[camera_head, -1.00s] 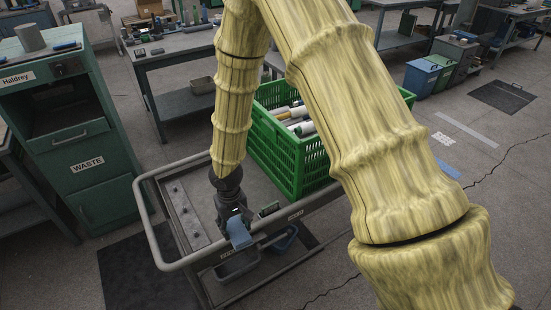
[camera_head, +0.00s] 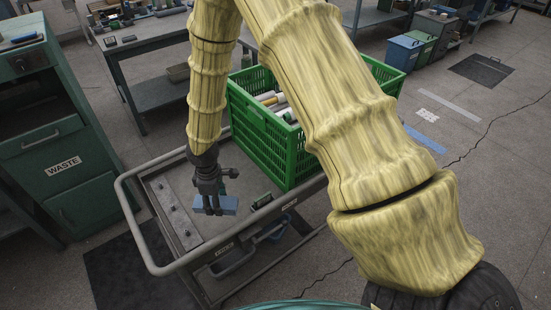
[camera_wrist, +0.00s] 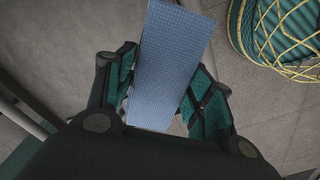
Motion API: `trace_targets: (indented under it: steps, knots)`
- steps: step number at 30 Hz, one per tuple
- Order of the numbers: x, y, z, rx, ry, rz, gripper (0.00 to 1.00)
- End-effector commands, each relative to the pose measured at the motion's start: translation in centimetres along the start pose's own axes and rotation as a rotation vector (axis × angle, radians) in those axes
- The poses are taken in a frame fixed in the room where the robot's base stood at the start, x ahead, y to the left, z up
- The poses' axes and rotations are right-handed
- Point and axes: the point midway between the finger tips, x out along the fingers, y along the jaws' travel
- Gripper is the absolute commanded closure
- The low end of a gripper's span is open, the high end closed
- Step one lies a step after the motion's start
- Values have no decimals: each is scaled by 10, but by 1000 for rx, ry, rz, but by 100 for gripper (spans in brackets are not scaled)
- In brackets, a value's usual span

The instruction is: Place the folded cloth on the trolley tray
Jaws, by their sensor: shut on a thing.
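The folded cloth (camera_head: 229,206) is a blue, flat block in the head view. My gripper (camera_head: 213,203) is shut on it, over the front part of the trolley tray (camera_head: 243,182). In the wrist view the cloth (camera_wrist: 174,50) shows a fine grid weave and sticks out, tilted, between the two green-padded fingers of my gripper (camera_wrist: 160,112). The tray is grey with a raised tube rail around it. I cannot tell whether the cloth touches the tray or hangs above it.
A green crate (camera_head: 285,158) with tubes stands on the tray's right part. A small dark green item (camera_head: 262,200) lies by the front rim. A pegged strip (camera_head: 173,215) runs along the tray's left. The waste cabinet (camera_head: 65,165) stands at left. Bare tray lies behind my gripper.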

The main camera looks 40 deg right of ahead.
Motion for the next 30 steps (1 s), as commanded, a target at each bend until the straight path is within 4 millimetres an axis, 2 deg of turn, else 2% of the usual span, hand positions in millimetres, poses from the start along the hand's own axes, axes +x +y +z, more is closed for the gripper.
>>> trace_targets:
  steps: [9, 15, 25, 30]
  knots:
    - [13, 16, -8, -415, 0, -2, 77]
    - [18, 24, -11, -613, 1, -3, 77]
    - [23, 27, -12, -711, 1, -4, 77]
    - [43, 26, -12, -709, -1, -6, 77]
